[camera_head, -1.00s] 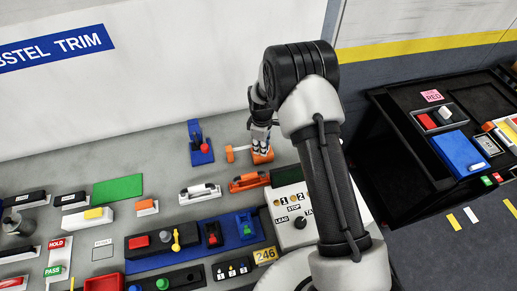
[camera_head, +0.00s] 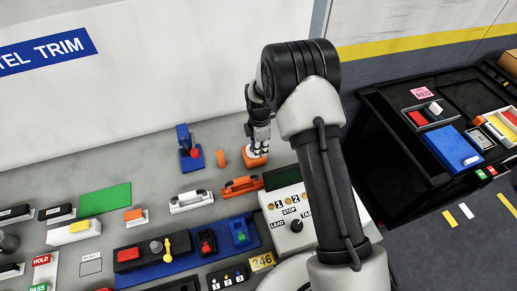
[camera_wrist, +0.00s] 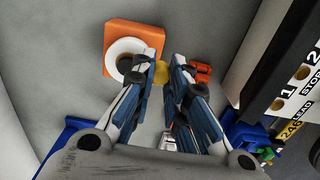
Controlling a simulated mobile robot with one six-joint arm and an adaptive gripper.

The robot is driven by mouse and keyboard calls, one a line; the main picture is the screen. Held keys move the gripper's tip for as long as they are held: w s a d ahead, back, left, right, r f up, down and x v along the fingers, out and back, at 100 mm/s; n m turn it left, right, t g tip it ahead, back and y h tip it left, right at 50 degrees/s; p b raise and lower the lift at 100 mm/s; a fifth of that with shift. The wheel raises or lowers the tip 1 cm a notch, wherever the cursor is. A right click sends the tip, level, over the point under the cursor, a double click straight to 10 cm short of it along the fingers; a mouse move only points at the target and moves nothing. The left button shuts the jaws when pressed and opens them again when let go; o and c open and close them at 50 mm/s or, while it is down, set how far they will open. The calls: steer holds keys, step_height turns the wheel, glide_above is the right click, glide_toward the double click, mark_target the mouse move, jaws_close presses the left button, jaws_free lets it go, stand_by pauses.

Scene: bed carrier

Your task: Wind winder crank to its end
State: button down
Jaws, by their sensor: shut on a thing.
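The winder is an orange block (camera_head: 256,160) near the back right of the bench in the head view. In the wrist view, the winder (camera_wrist: 121,33) shows an orange square face with a white ring and a dark centre. My gripper (camera_head: 257,149) is over the winder and hides much of it in the head view. In the wrist view, my gripper (camera_wrist: 164,66) is shut on a yellow knob (camera_wrist: 161,73), which looks like the crank's handle, beside the ring. The crank's arm is mostly hidden by the fingers.
A small orange post (camera_head: 220,158) and a blue stand (camera_head: 185,140) with a red knob are left of the winder. An orange handled block (camera_head: 242,186) and a white control box (camera_head: 284,212) lie in front. A dark cart (camera_head: 398,150) stands at the right.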

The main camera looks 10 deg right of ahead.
stand_by(0.3)
steer(key=c, duration=1.5)
jaws_free()
steer(key=shift+c, duration=0.2)
steer(key=shift+r, duration=0.15)
step_height(320, 180, up, 12)
steer(key=shift+s+f, duration=0.1)
steer(key=shift+f, duration=0.1)
